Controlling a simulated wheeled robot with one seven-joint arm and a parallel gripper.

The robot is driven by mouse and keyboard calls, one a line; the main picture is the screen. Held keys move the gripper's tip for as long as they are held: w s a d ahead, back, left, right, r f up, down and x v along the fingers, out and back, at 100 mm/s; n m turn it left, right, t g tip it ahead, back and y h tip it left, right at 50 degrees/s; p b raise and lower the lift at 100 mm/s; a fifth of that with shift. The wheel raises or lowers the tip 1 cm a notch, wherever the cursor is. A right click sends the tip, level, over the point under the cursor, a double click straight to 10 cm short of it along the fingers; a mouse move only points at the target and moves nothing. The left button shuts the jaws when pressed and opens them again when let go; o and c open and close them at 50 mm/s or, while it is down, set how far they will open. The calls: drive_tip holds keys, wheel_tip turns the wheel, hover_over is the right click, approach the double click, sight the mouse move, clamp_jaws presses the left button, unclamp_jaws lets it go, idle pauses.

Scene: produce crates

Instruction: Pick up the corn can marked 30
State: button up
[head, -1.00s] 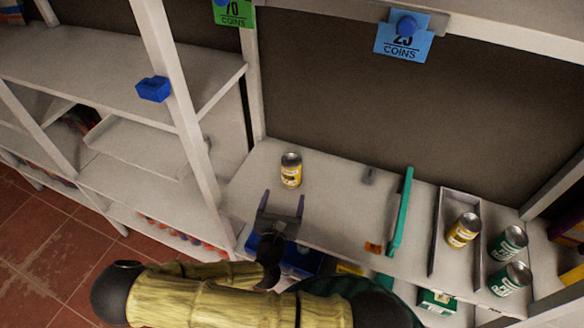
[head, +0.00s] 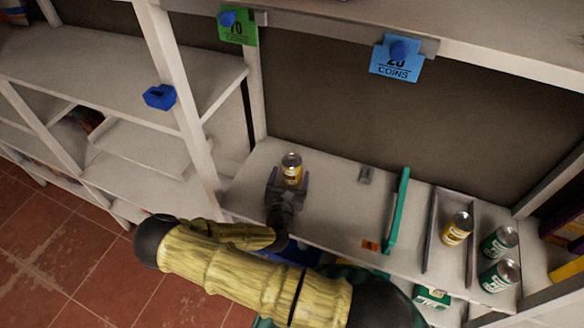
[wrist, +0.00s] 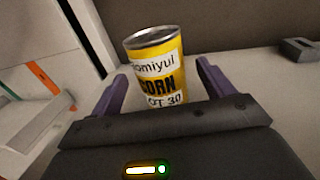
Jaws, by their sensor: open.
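The yellow corn can (head: 291,170) stands upright on the white shelf in the head view. In the wrist view the corn can (wrist: 158,68) shows a silver rim and a label reading "CORN" and "OT 30". My gripper (head: 289,181) is open, with its two dark purple fingers on either side of the can. In the wrist view my gripper (wrist: 160,85) has a finger to the left and a finger to the right of the can, with a gap visible on the right. The can's base is hidden by the gripper body.
Another yellow can (head: 457,229) stands in a grey tray (head: 430,232) to the right, with two green cans (head: 499,241) beside it. A teal divider (head: 398,210) stands between. A small grey block (head: 365,175) lies right of the can. A white post (head: 180,90) rises at left.

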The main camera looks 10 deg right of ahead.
drive_tip(key=shift+p+x, duration=0.35)
drive_tip(key=shift+x, duration=0.85)
drive_tip(key=shift+w, duration=0.1)
drive_tip(key=shift+w, duration=0.15)
drive_tip(key=shift+d, duration=0.3)
drive_tip(key=c, duration=0.7)
drive_tip(key=shift+a, duration=0.15)
drive_tip(key=c, duration=0.6)
drive_tip(key=shift+a, duration=0.25)
drive_tip(key=shift+c, duration=0.2)
wheel_tip(320, 180, up, 10)
drive_tip(key=shift+d+r+b, duration=0.1)
drive_tip(key=shift+d+b, duration=0.1)
drive_tip(key=shift+b, duration=0.9)
